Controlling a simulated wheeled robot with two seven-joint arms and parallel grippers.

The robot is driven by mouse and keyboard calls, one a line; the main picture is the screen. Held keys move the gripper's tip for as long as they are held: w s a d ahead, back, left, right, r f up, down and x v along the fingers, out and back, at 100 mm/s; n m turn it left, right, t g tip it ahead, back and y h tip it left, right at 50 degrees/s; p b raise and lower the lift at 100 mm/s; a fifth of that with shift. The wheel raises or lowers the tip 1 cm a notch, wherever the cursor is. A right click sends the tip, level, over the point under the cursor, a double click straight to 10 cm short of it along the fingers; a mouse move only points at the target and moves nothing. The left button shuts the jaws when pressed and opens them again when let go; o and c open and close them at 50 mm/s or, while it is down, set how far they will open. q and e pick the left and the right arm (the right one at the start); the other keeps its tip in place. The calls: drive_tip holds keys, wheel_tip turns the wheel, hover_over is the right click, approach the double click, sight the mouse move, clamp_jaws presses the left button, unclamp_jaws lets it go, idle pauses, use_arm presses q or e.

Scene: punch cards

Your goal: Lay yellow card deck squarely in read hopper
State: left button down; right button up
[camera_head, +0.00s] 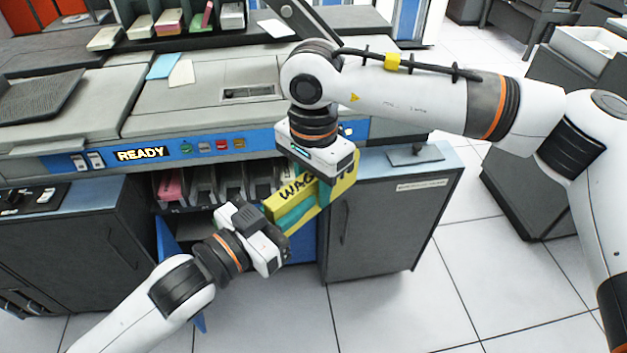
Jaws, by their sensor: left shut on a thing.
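The yellow card deck (290,201) is in front of the machine, tilted, with dark lettering starting "WAG" and a teal band on it. My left gripper (277,228) is shut on its lower left end. My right gripper (325,172) is at the deck's upper right end and covers part of the lettering; its fingers are too hidden to tell whether they grip. The machine's top (205,105) has a recessed slot (248,93). I cannot tell for sure which part is the read hopper.
A blue panel reading READY (140,154) runs along the machine's front. Below it are open pockets, one with a pink deck (170,186). A blue card (163,66) and a cream card (181,73) lie on top. Several decks stand in a rear rack. Tiled floor is clear at lower right.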

clamp_jaws()
use_arm(q)
drive_tip(key=c, duration=1.2)
unclamp_jaws()
drive_tip(key=shift+o, duration=0.2)
